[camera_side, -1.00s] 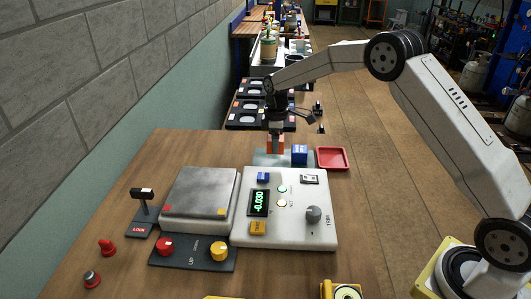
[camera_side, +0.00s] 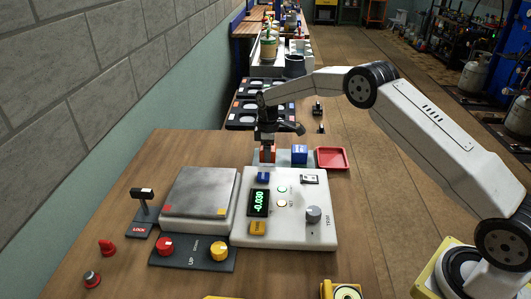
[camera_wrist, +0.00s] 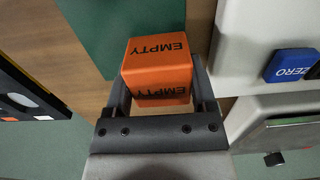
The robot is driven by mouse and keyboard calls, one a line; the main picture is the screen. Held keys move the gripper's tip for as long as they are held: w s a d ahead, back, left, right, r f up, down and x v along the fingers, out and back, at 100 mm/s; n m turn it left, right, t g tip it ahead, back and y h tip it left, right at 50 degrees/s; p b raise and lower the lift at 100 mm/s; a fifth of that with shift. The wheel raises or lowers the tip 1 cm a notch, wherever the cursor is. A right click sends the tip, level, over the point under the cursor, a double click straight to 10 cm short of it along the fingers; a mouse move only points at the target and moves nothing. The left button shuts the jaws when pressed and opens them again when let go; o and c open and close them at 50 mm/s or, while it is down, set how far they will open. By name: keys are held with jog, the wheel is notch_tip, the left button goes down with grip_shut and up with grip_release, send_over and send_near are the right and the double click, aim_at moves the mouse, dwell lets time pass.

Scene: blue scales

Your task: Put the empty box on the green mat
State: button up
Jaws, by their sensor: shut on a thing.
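The orange box (camera_wrist: 157,65), marked EMPTY, is held between the fingers of my gripper (camera_wrist: 160,88) in the wrist view. In the side view the box (camera_side: 268,156) hangs below my gripper (camera_side: 267,142), behind the white panel. The green mat (camera_wrist: 105,35) lies beyond the box in the wrist view, and the box hides part of its edge. In the side view the mat (camera_side: 284,163) looks grey-green and reaches right, under a blue box (camera_side: 299,154). I cannot tell how high the orange box is above the table.
A red tray (camera_side: 332,158) sits right of the blue box. The white panel (camera_side: 290,235) with its display and buttons is just in front of the orange box. The metal scale plate (camera_side: 198,190) is left of it. Black trays (camera_side: 246,117) stand behind.

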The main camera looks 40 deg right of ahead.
jog(key=shift+f, duration=0.9)
jog(key=shift+f, duration=0.15)
jog(key=o, duration=1.3)
jog(key=shift+c, duration=0.2)
notch_tip(320, 180, up, 12)
jog(key=shift+r, duration=0.15)
